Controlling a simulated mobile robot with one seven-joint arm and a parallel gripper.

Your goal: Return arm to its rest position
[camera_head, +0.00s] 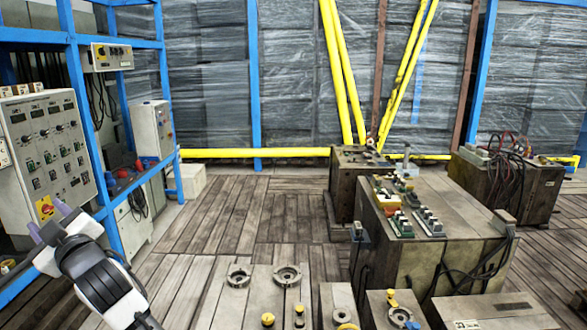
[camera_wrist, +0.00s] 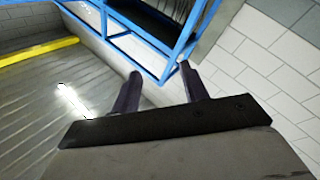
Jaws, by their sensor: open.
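My gripper (camera_head: 48,222) shows at the lower left of the head view, with its two purple-grey fingers pointing up and left, beside the blue rack. In the wrist view my gripper (camera_wrist: 157,85) has its two dark fingers apart, with nothing between them. My arm comes in from the bottom edge of the head view and is bent toward the rack. Much of the arm is out of frame.
A blue rack (camera_head: 75,75) with grey control panels (camera_head: 48,145) stands close on the left. Machine blocks (camera_head: 440,215) with switches and cables stand at right. Low blocks (camera_head: 260,290) with knobs lie in front. Wooden floor (camera_head: 250,215) is clear in the middle.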

